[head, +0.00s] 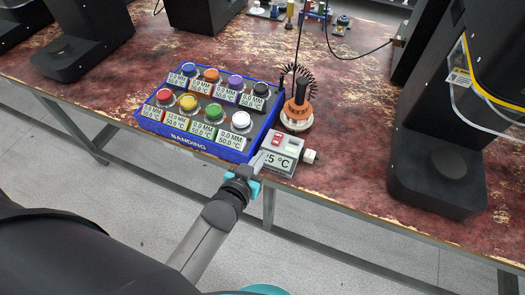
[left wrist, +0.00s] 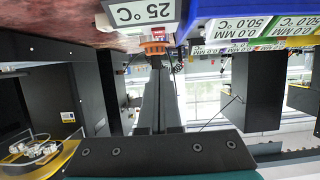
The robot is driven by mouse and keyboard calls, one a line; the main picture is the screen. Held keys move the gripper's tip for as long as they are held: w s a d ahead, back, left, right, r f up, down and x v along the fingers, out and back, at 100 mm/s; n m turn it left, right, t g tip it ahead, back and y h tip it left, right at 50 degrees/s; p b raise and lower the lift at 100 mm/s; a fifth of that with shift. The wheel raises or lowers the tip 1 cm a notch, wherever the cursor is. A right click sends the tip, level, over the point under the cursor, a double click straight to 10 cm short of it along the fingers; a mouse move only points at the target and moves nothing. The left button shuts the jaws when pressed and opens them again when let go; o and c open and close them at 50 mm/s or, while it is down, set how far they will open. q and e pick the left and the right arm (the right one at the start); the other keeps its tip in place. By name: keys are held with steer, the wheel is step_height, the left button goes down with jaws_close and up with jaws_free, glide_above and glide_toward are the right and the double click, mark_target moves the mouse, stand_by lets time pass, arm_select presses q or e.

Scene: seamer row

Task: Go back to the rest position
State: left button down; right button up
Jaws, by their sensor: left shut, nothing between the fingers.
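My left gripper (head: 257,163) reaches in from the lower left, its fingers together with nothing between them. Its tips are at the front edge of the table, close beside a small grey box (head: 283,150) with a display ending in "5 °C". In the left wrist view the closed fingers (left wrist: 156,75) point toward an orange part (left wrist: 155,48), and the box's "25 °C" display (left wrist: 140,12) shows upside down near the top. I cannot tell whether the tips touch the box. My right gripper is not in view.
A blue tray (head: 192,146) marked "BANDING" holds several coloured knobs with labels. An orange-and-black tool (head: 297,110) with a coiled cord stands right of it. Black machines stand at left (head: 85,45) and right (head: 440,130).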

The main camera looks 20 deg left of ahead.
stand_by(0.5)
arm_select(q)
steer(key=s+f+g+b, duration=0.15)
steer(key=s+f, duration=0.25)
steer(key=f, duration=0.4)
steer(key=s+f+g, duration=0.3)
steer(key=s+f, duration=0.1)
steer(key=f, duration=0.4)
steer(key=s+a+f+m+g+b, duration=0.1)
steer(key=s+f+g, duration=0.3)
steer(key=s+f, duration=0.5)
steer(key=s+a+f+m+g+b, duration=0.1)
steer(key=s+f+g, duration=0.3)
steer(key=s+f, duration=0.6)
steer(key=s+a, duration=0.1)
steer(key=s, duration=0.7)
steer(key=shift+s+a+f, duration=0.15)
steer(key=shift+s+a, duration=0.1)
steer(key=shift+s, duration=0.1)
